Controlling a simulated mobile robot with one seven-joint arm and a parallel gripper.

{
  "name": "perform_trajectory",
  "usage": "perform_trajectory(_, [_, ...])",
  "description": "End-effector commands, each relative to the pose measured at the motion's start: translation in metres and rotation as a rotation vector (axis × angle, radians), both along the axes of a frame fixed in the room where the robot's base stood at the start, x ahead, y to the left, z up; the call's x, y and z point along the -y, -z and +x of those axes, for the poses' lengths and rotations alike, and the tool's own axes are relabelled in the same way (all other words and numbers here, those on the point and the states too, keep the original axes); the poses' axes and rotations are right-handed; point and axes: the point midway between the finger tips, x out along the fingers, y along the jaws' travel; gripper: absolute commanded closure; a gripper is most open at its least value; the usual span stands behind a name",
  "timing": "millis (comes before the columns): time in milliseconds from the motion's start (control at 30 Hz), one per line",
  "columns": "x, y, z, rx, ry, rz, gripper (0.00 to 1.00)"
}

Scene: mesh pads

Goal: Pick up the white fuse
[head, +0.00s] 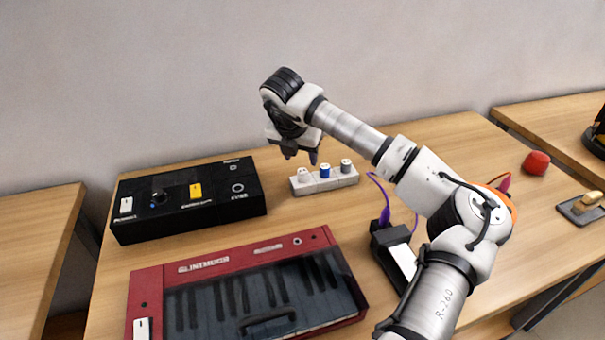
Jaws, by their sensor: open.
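The white fuse (304,174) is a small knob at the left end of a pale fuse block (334,184) on the table. A blue fuse (325,171) stands beside it in the middle, and a grey one (346,166) stands at the right end. My gripper (301,157) points down with its fingers apart and empty. In the picture it is just above the white fuse, with a small gap. I cannot tell from this one view how well it lines up in depth.
A black box (190,221) with white and yellow switches stands left of the block. A red keyboard (250,252) lies in front. A dark device with a purple cable (384,216) is at right, partly behind my arm. A red object (536,163) lies far right.

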Motion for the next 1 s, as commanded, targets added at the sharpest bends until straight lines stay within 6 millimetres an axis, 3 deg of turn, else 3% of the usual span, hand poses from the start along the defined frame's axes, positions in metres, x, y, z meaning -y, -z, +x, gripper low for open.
perform_trajectory(167, [0.001,0.01,0.003,0.0,-0.001,0.002,0.5])
perform_trajectory(500, [0.005,0.054,0.01,-0.001,-0.001,0.002,0.5])
perform_trajectory(767, [0.006,0.059,0.012,0.001,-0.003,0.001,0.5])
perform_trajectory(1000, [0.006,0.058,0.012,0.001,-0.003,0.001,0.79])
